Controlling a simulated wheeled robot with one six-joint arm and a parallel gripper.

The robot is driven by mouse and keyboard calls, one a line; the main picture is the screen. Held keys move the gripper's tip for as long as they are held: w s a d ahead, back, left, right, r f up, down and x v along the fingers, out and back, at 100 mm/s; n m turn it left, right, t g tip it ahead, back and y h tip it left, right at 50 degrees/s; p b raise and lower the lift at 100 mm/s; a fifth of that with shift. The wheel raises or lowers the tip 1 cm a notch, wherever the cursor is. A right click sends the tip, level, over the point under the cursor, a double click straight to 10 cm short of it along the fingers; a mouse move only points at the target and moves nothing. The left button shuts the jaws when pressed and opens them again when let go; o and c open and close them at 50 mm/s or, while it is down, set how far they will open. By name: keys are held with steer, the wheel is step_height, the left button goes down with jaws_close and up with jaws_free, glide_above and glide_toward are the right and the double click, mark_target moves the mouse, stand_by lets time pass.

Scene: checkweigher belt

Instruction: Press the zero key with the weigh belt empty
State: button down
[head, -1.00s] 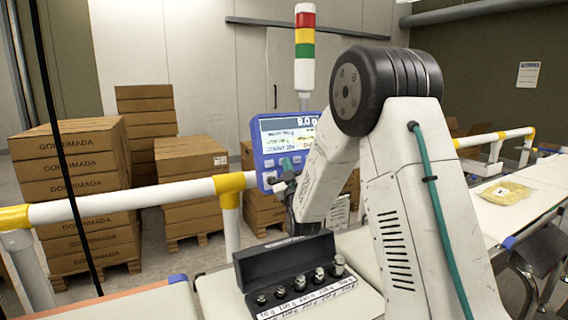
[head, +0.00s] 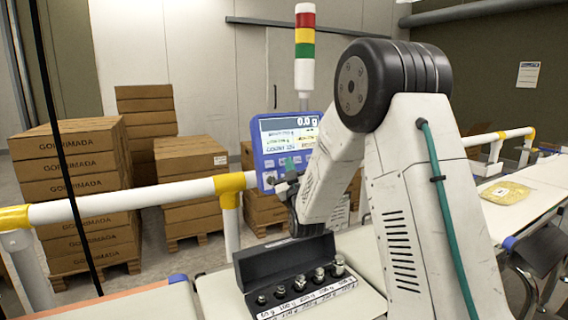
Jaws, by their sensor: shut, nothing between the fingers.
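My gripper (head: 281,187) is shut and empty, at the terminal's lower edge by the keys. My arm partly hides it, and I cannot tell whether it touches a key. A pale belt surface (head: 362,243) shows in part behind my arm; nothing is seen on its visible part.
An open black case (head: 268,268) of several metal weights lies on a pale surface in front of the terminal. A yellow bag (head: 506,192) lies on the right belt (head: 520,218). A white and yellow rail (head: 130,200) crosses the left. Stacked cartons (head: 70,180) stand behind.

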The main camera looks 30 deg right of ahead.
steer(key=s, duration=0.2)
steer(key=s+r, duration=0.1)
steer(key=s, duration=0.1)
steer(key=shift+s+r, duration=0.15)
steer(key=shift+s, duration=0.25)
stand_by(0.7)
steer(key=s+a+f+g+y, duration=0.3)
steer(key=s+a+g+y, duration=0.2)
steer(key=s+a+g, duration=0.55)
steer(key=s+a+f+m+g, duration=0.1)
steer(key=s+g, duration=0.4)
steer(key=s, duration=1)
steer(key=s+a+f+m+g+y, duration=0.1)
steer(key=s+g, duration=0.5)
steer(key=s, duration=1)
steer(key=shift+s+a+f, duration=0.25)
steer(key=shift+a+f, duration=0.55)
steer(key=shift+f, duration=0.05)
